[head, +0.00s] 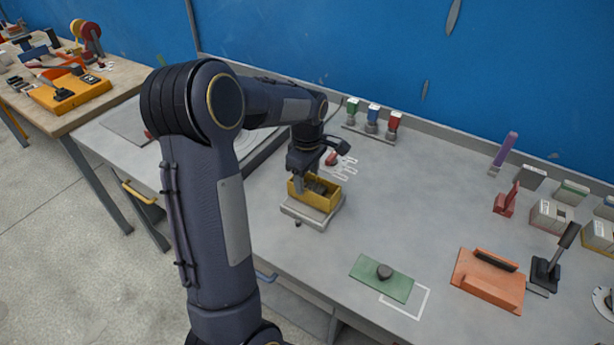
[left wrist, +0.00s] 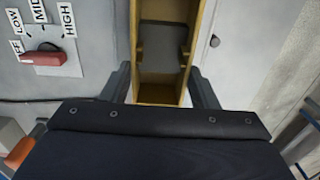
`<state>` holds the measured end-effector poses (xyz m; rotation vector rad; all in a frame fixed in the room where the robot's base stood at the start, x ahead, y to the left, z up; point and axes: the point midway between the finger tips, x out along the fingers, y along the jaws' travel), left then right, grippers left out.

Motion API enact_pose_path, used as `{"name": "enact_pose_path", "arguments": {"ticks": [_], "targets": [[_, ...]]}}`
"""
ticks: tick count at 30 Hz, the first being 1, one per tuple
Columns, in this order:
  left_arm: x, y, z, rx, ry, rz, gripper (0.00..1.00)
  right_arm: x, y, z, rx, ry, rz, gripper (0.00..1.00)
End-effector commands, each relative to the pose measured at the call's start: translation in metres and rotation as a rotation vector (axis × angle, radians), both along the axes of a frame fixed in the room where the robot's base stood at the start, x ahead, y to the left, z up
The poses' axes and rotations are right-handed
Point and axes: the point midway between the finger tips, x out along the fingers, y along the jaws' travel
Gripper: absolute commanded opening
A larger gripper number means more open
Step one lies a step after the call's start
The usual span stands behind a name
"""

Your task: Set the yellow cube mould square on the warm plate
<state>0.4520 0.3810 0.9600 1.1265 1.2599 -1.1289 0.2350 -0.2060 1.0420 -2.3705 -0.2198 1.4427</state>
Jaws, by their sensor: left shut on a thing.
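The yellow cube mould (head: 326,203) is an open-topped box with grey inside, at the centre of the head view. It also shows in the left wrist view (left wrist: 158,94). My left gripper (head: 312,181) is shut on it, with a finger on either side in the left wrist view. The mould is over the light grey warm plate (head: 297,212), whose front edge shows below it. I cannot tell whether it rests on the plate or hangs just above. The mould hides most of the plate. My right gripper is not in view.
A red knob (left wrist: 42,58) with OFF, LOW, MID and HIGH labels sits beside the mould. A green mat (head: 400,287) with a dark knob and an orange block (head: 490,281) lie to the right. Coloured bottles (head: 372,118) stand behind. The bench centre is clear.

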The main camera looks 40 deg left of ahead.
Motion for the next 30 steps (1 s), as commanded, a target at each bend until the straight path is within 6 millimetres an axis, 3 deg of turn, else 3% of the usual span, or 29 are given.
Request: {"name": "enact_pose_path", "arguments": {"ticks": [12,13,17,25,30], "targets": [[0.000,0.000,-0.006,0.000,-0.001,0.001,0.27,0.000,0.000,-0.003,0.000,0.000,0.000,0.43],[0.000,0.000,-0.005,0.000,-0.001,0.001,0.58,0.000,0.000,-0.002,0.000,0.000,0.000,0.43],[0.000,0.000,-0.005,0.000,0.000,0.001,0.75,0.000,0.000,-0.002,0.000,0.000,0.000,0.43],[0.000,0.000,-0.004,0.000,0.000,0.001,0.76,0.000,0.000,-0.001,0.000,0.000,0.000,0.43],[0.001,0.000,0.008,0.002,-0.005,0.001,0.76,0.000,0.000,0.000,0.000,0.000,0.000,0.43]]}}
